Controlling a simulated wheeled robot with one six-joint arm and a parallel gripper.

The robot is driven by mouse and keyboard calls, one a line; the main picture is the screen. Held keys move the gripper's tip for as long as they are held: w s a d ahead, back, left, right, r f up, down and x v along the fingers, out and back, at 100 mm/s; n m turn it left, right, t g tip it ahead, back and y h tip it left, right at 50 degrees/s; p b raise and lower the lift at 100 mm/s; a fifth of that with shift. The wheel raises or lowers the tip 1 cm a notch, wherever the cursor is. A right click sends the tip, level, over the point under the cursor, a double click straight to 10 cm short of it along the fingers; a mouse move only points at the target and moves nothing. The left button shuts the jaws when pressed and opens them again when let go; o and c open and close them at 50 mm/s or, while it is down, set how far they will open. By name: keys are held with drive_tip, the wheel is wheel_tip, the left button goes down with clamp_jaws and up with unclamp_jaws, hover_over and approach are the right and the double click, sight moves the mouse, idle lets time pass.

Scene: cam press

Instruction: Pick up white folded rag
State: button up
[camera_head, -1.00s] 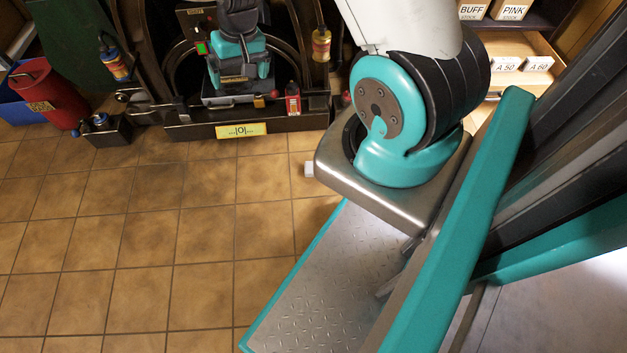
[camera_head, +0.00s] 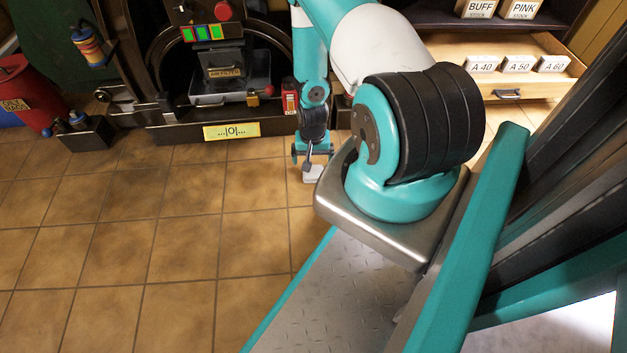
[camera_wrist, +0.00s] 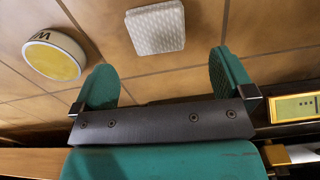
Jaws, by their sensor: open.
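The white folded rag (camera_wrist: 156,28) lies on the tiled floor, a pale textured square at the top of the wrist view. In the head view a small white piece (camera_head: 313,173) of it shows just below my gripper (camera_head: 312,153). In the wrist view my gripper (camera_wrist: 160,68) is open, its two teal fingers spread wide with nothing between them. The rag lies beyond the fingertips, roughly centred between them and apart from them.
A round yellow-topped, white-sided object (camera_wrist: 54,60) is left of the rag in the wrist view. The dark machine base with a yellow label (camera_head: 231,130) stands close by. An open drawer (camera_head: 520,80) juts out at the right.

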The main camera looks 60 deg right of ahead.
wheel_tip(320, 180, down, 8)
drive_tip(key=b, duration=0.5)
drive_tip(key=shift+s+r, duration=0.15)
drive_tip(key=shift+r, duration=0.15)
drive_tip(key=c, duration=1)
drive_tip(key=shift+o, duration=0.2)
drive_tip(key=shift+r, duration=0.1)
wheel_tip(320, 180, up, 20)
drive_tip(key=p, duration=1.1)
